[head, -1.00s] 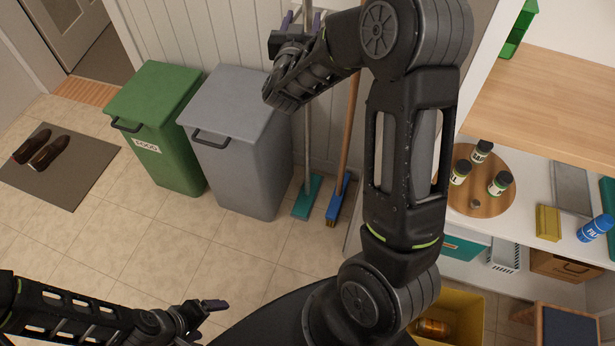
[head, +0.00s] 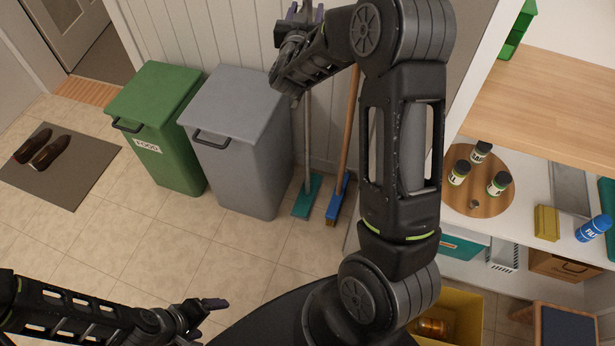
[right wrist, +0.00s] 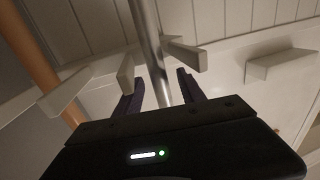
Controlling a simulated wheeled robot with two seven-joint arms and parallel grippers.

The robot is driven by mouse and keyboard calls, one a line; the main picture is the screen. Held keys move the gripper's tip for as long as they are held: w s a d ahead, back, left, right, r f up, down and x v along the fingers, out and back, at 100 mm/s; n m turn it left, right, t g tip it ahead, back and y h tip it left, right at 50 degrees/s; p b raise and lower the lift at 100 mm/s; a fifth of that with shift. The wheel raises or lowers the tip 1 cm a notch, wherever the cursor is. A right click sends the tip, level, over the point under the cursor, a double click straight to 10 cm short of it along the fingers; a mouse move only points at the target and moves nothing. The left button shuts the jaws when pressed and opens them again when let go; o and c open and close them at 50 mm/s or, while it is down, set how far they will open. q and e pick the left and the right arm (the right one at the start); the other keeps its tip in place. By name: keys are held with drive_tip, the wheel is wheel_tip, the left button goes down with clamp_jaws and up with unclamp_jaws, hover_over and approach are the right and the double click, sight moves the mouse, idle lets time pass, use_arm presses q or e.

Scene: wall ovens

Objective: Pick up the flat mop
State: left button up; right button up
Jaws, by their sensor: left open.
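The flat mop (head: 307,196) stands upright by the wall, with a teal flat head on the floor and a grey metal pole. Its pole also shows in the right wrist view (right wrist: 150,50), passing between two pegs of a white rack. My right gripper (head: 304,14) is high up at the pole. In the right wrist view its purple fingers (right wrist: 162,90) are open, one on each side of the pole, with small gaps visible. My left gripper (head: 214,306) is open and empty, low over the floor at the lower left, far from the mop.
A broom (head: 339,200) with a blue head and wooden handle stands just right of the mop. A grey bin (head: 238,130) and a green bin (head: 155,125) stand to the left. A shelf unit (head: 540,95) is at the right. The floor in front is clear.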

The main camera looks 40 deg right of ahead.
clamp_jaws()
idle(0.3)
drive_tip(key=shift+r, duration=0.2)
drive_tip(key=shift+a+r, duration=0.1)
drive_tip(key=shift+r, duration=3.35)
drive_tip(key=w+a+b+v, duration=0.1)
drive_tip(key=v, duration=0.8)
drive_tip(key=w+a+v, duration=0.1)
drive_tip(key=v, duration=0.9)
drive_tip(key=shift+a+b, duration=0.4)
drive_tip(key=shift+a, duration=0.1)
drive_tip(key=shift+w+r, duration=0.1)
drive_tip(key=shift+r, duration=0.05)
